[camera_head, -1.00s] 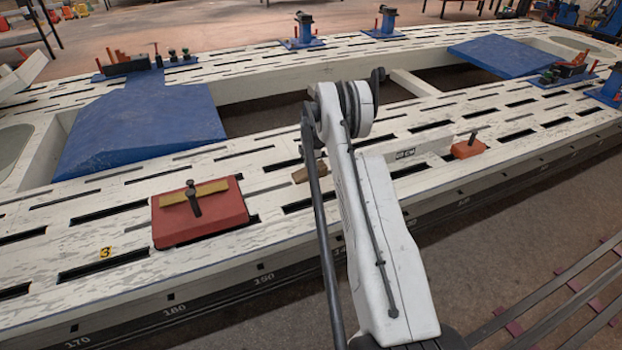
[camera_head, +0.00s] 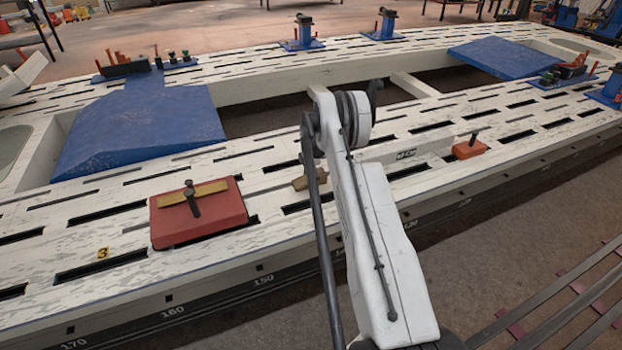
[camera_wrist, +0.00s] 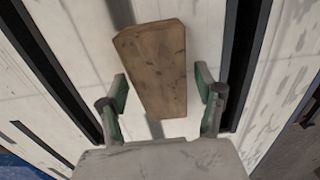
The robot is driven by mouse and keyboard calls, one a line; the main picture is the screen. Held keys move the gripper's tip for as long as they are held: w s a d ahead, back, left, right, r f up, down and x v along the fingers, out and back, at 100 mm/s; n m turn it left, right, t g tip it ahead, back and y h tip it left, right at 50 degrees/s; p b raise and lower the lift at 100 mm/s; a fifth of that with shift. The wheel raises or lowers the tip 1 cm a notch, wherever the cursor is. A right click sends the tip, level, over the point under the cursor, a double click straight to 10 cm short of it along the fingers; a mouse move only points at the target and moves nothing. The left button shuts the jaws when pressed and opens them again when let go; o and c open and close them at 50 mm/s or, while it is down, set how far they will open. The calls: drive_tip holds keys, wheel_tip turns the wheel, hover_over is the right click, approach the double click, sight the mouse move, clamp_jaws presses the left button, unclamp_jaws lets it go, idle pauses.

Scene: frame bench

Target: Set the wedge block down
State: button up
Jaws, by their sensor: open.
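The wedge block (camera_wrist: 156,62) is a brown wooden piece. In the wrist view it lies on the white slotted bench top, its far end wider than its near end. My gripper (camera_wrist: 160,84) is open, with one green-padded finger on each side of the block's near half. A narrow gap shows between each finger and the wood. In the head view, a small part of the block (camera_head: 302,183) shows at the left of my arm. My arm hides the rest of it and the gripper there.
The white bench (camera_head: 110,215) has many dark slots. A red clamp block (camera_head: 225,212) stands left of my arm and an orange one (camera_head: 468,150) right of it. Blue ramps (camera_head: 140,130) and stands (camera_head: 303,40) lie farther back. Bare bench surrounds the wedge block.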

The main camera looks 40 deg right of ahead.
sight(311, 177)
drive_tip(key=shift+r, duration=0.1)
wheel_tip(311, 177, up, 12)
drive_tip(key=f+p, duration=0.1)
drive_tip(key=p, duration=0.3)
drive_tip(key=a+r+m+t, duration=0.1)
drive_tip(key=a+r+m, duration=0.1)
drive_tip(key=a+r, duration=0.6)
drive_tip(key=a+r+m, duration=0.1)
drive_tip(key=a+r, duration=0.4)
drive_tip(key=r, duration=0.8)
drive_tip(key=s+a+r+m+t+h, duration=0.1)
drive_tip(key=s+a+r+m, duration=0.1)
drive_tip(key=s+a+r, duration=0.3)
drive_tip(key=s+a+r+m+t, duration=0.1)
drive_tip(key=s+a+r+m, duration=0.15)
drive_tip(key=a+r, duration=0.5)
drive_tip(key=s+a+r+m+t, duration=0.1)
drive_tip(key=s+a+r+m, duration=0.15)
drive_tip(key=s+a, duration=0.45)
drive_tip(key=s+a+r+m+t, duration=0.1)
drive_tip(key=s+a+r, duration=0.2)
drive_tip(key=s+a, duration=0.4)
drive_tip(key=s+a+f+m+t, duration=0.1)
drive_tip(key=s+a+f, duration=0.1)
drive_tip(key=s, duration=0.6)
drive_tip(key=s+a+f+m+t+y, duration=0.1)
drive_tip(key=s+a, duration=0.3)
drive_tip(key=s, duration=0.4)
drive_tip(key=shift+f+m, duration=0.7)
drive_tip(key=shift+m, duration=0.1)
